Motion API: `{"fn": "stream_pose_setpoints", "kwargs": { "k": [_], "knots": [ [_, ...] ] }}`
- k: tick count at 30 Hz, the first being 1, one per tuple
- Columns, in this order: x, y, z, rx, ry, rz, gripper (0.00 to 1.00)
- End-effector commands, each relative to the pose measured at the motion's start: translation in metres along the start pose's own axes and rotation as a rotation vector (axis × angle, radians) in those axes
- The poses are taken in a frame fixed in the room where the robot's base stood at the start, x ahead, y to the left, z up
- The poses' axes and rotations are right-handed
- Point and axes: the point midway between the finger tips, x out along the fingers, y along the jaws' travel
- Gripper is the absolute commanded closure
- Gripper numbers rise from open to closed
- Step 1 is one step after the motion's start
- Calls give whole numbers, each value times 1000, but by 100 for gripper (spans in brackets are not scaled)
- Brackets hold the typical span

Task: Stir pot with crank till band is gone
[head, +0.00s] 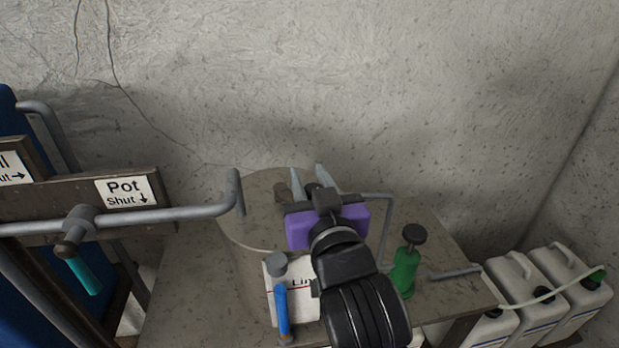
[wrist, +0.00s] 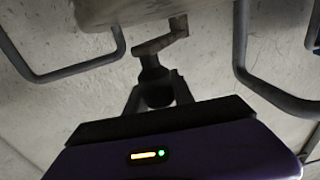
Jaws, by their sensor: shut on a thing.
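The pot (head: 255,240) is a round, speckled, grey-brown drum with a flat top, standing on the bench behind my arm. My gripper (head: 311,182), with a purple body, is over the right part of the pot's top. In the wrist view its fingers (wrist: 158,95) are shut around a dark upright knob (wrist: 153,72). The knob joins a short, worn metal crank arm (wrist: 162,43). In the head view my gripper and arm hide most of the crank and part of the pot. I cannot make out a band in either view.
A green bottle-shaped fitting (head: 405,270), a grey pipe (head: 388,228) and a blue-handled valve (head: 282,309) stand close by. White jugs (head: 543,298) sit at right.

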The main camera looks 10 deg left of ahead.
Motion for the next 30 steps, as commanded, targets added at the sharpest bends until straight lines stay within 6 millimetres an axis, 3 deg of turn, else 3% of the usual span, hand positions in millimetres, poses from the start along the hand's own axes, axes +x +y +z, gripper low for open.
{"fn": "stream_pose_setpoints", "kwargs": {
  "k": [17,30],
  "knots": [
    [0,-1,1,-1,-1,20,100],
    [-4,-12,3,0,2,243,100]
  ]
}}
